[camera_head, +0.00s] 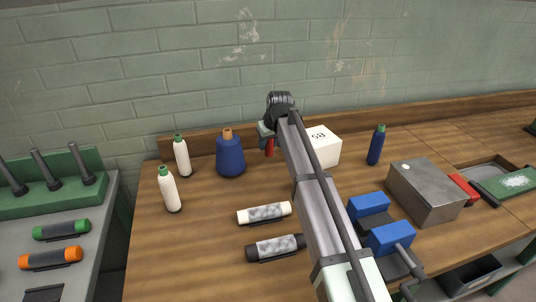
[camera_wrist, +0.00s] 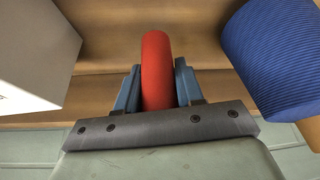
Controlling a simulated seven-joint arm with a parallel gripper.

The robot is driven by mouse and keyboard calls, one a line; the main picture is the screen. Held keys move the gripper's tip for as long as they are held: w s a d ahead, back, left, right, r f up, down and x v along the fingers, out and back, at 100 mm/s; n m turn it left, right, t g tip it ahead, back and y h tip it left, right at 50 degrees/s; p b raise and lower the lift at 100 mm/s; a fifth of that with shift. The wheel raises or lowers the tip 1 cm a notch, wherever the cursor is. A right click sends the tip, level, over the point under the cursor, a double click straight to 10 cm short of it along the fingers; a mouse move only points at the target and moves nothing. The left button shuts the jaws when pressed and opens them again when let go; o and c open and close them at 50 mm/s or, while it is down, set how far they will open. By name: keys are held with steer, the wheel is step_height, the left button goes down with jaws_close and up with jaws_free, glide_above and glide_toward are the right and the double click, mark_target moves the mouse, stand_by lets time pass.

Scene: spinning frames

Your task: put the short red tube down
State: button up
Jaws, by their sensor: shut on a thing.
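The short red tube (camera_head: 269,147) is between the jaws of my gripper, close to the back of the wooden bench. In the wrist view the red tube (camera_wrist: 157,68) stands out from between the two blue-grey fingers, which press on its sides. My gripper (camera_wrist: 158,88) is shut on it. In the head view my gripper (camera_head: 267,137) is partly hidden by my own arm. I cannot tell whether the tube's lower end touches the bench.
A blue yarn cone (camera_head: 230,158) stands just left of the tube, and a white box (camera_head: 323,148) stands to the right. White bottles (camera_head: 170,190) stand further left, a blue bottle (camera_head: 376,146) further right. White (camera_head: 264,213) and black (camera_head: 275,248) cylinders lie in front. Bare bench (camera_head: 215,200) shows front left.

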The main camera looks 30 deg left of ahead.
mark_target(268, 153)
steer(key=shift+f, duration=2.3)
steer(key=shift+f, duration=0.1)
steer(key=o, duration=1)
steer(key=v, duration=1.2)
